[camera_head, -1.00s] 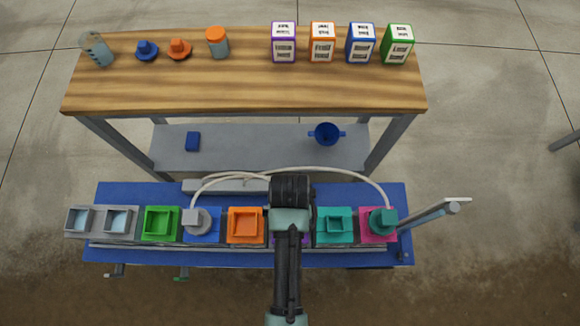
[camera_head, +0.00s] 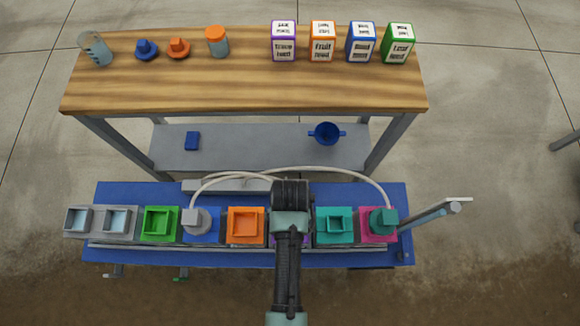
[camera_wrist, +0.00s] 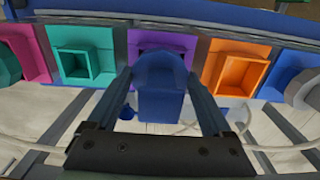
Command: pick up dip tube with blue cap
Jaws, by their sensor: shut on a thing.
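In the wrist view, a blue cap (camera_wrist: 160,98) sits between the two fingers of my gripper (camera_wrist: 163,78), which is shut on it. The cap has a rounded top and a squarer lower part. No tube shows below it, so the dip tube itself is hidden. Behind the cap is a purple station (camera_wrist: 155,41). In the head view, my arm covers the gripper, the cap and most of the purple station, between the orange station (camera_head: 245,227) and the teal one (camera_head: 335,227).
The row on the blue skid (camera_head: 250,258) also has a green station (camera_head: 161,223), a grey-capped blue one (camera_head: 197,220) and a teal-capped pink one (camera_head: 383,220) with white hoses. A slanted post (camera_head: 430,214) stands at right. Bottles and labelled boxes stand on the wooden bench (camera_head: 245,90).

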